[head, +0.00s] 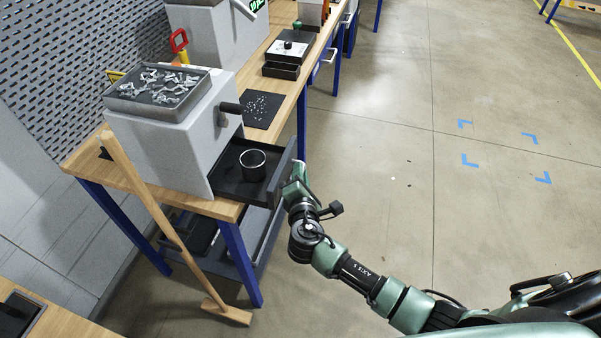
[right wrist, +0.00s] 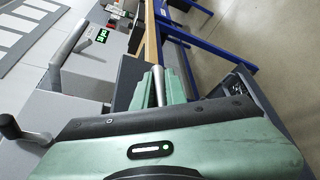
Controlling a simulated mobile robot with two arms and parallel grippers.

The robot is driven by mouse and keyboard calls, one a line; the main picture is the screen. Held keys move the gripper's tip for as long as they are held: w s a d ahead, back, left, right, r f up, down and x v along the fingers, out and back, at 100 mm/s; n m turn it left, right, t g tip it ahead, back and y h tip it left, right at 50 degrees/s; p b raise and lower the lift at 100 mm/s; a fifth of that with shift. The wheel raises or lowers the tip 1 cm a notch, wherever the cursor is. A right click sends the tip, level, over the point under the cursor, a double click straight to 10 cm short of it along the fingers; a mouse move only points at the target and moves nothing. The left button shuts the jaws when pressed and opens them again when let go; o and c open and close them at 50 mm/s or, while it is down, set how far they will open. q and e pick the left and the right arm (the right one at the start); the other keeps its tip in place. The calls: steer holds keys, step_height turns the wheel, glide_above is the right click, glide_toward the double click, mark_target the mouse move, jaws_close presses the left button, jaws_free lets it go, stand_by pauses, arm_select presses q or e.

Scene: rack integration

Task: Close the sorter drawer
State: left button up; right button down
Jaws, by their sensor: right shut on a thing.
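The drawer (head: 232,186) is a dark tray that stands pulled out from the bench edge beside the pale grey sorter (head: 160,150). My right gripper (head: 296,183) is at the outer side of this panel. In the right wrist view, the green fingers (right wrist: 160,88) are shut on a metal bar handle (right wrist: 158,84). Part of the handle is hidden by the fingers. My left gripper is not in view.
A tray of metal parts (head: 160,99) sits on the sorter. A wooden-handled tool (head: 160,205) leans against the bench front. A blue bench leg (head: 240,262) stands below the drawer. The floor (head: 400,150) to the right is open.

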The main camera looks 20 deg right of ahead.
mark_target(257, 159)
stand_by(0.8)
steer(key=w+a+b, duration=0.1)
steer(key=w+a, duration=0.1)
steer(key=a, duration=0.1)
steer(key=w+a+b, duration=0.2)
steer(key=a, duration=0.2)
steer(key=w+a+b, duration=0.2)
steer(key=w+a, duration=0.1)
steer(key=shift+a+f, duration=0.15)
steer(key=shift+a, duration=0.1)
steer(key=c, duration=1.7)
jaws_free()
steer(key=shift+s, duration=0.1)
steer(key=b+v, duration=0.1)
steer(key=v, duration=0.6)
steer(key=shift+s+r, duration=0.25)
